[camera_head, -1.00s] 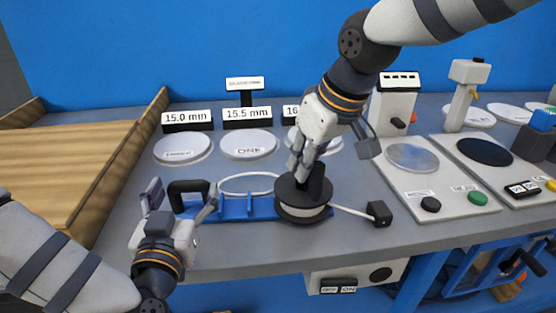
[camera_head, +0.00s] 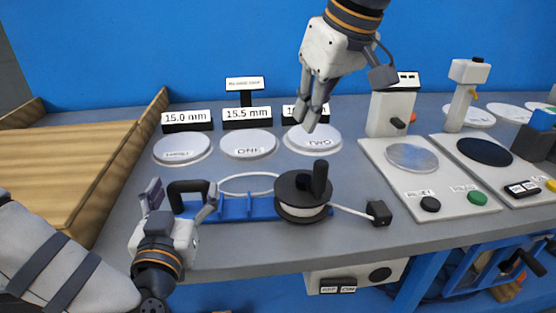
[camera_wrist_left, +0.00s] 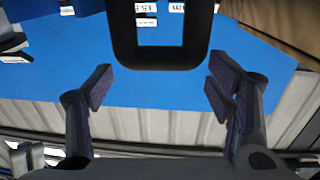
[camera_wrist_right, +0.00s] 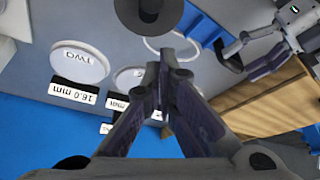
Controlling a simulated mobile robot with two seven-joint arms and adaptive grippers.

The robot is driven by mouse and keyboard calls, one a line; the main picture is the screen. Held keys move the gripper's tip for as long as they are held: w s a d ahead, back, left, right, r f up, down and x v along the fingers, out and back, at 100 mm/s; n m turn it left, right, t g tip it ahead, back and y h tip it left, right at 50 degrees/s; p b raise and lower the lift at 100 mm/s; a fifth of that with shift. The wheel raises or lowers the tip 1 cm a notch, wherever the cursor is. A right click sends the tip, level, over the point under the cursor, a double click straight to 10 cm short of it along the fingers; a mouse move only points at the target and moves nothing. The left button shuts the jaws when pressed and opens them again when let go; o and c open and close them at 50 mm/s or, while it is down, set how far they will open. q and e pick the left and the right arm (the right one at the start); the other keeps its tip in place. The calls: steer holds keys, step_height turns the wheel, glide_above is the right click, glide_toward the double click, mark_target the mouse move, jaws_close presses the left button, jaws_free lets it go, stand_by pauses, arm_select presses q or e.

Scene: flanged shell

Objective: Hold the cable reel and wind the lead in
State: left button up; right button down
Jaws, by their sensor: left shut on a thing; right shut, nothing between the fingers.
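The cable reel has a black drum (camera_head: 302,193) with an upright crank knob (camera_head: 320,178), a blue base (camera_head: 250,207) and a black loop handle (camera_head: 188,188) at its left end. White lead (camera_head: 350,210) runs from the drum to a black plug (camera_head: 379,212) on the bench at right. My left gripper (camera_head: 180,200) is shut across the handle, which also shows in the left wrist view (camera_wrist_left: 160,52). My right gripper (camera_head: 314,118) is shut and empty, above and behind the drum, apart from the knob. The drum also shows in the right wrist view (camera_wrist_right: 150,15).
Labelled white discs (camera_head: 247,144) lie behind the reel, with size signs (camera_head: 247,115) behind them. A panel with buttons (camera_head: 440,200) is at right, and a wooden tray (camera_head: 60,170) at left. The bench front edge is close below the reel.

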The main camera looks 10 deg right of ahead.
arm_select(q)
steer(key=shift+a+f, duration=0.1)
arm_select(e)
steer(key=w+d+r+n+g+y, duration=0.1)
steer(key=d+r+n+g+y, duration=0.1)
steer(key=d+r+n, duration=0.3)
step_height(320, 180, down, 8)
steer(key=n, duration=0.1)
steer(key=shift+d, duration=0.15)
stand_by(1.4)
steer(key=shift+f, duration=3)
steer(key=shift+s, duration=0.1)
